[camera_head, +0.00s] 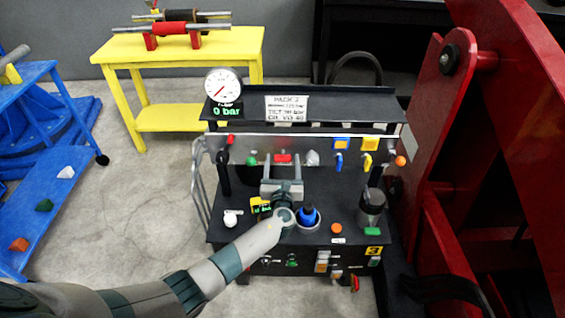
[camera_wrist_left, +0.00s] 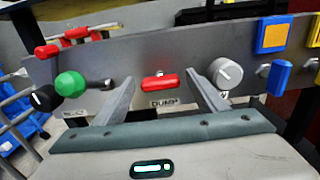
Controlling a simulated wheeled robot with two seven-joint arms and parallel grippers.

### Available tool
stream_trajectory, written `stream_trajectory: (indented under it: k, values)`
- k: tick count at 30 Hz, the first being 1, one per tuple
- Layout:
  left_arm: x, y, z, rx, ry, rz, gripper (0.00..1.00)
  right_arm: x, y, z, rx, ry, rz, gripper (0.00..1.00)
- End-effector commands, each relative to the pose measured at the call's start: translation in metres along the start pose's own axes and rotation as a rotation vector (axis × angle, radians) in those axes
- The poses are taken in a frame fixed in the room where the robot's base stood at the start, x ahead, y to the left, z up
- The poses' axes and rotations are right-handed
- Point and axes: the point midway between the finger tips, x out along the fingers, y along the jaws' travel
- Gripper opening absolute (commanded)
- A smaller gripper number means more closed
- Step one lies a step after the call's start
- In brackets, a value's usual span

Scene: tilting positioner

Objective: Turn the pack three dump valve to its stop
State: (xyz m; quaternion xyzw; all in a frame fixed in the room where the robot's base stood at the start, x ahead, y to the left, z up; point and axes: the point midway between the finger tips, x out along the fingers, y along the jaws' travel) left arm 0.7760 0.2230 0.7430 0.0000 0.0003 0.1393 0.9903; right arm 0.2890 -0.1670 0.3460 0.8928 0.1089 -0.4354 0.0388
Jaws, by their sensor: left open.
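The dump valve has a small red handle (camera_head: 283,157) lying level on the grey panel of the pack. In the left wrist view the red handle (camera_wrist_left: 158,82) sits above a label reading DUMP. My left gripper (camera_head: 282,180) is open in front of the panel. Its two fingers stand left and right of the red handle as seen from the wrist, with nothing between them that touches. How far the fingertips are from the panel is hard to tell. The pack carries a PACK 3 sign (camera_head: 287,108). My right gripper is not in view.
A green knob (camera_wrist_left: 70,84) is left of the handle and a grey knob (camera_wrist_left: 225,73) right of it. A pressure gauge (camera_head: 223,84) reads 0 bar. A blue-capped part (camera_head: 308,215) and a dark canister (camera_head: 372,208) stand on the deck. Red machinery (camera_head: 500,90) is at right.

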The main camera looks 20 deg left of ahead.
Motion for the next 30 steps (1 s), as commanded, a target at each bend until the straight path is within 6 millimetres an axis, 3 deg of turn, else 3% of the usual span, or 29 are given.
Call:
stream_trajectory:
  k: [5, 10, 20, 25, 30]
  values:
    - [0.0, 0.0, 0.0, 0.0, 0.0, 0.0, 0.63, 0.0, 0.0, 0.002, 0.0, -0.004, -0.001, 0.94]
    - [0.0, 0.0, 0.0, 0.0, 0.0, 0.0, 0.24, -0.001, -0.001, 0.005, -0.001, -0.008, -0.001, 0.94]
    - [0.0, 0.0, -0.001, -0.021, 0.0, 0.0, 0.24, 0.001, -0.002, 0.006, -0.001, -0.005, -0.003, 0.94]
    - [0.0, 0.0, -0.002, -0.075, 0.0, 0.0, 0.24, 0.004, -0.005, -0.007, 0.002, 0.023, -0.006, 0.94]
    - [0.0, 0.001, -0.003, -0.171, -0.001, 0.001, 0.24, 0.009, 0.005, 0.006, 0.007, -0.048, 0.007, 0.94]
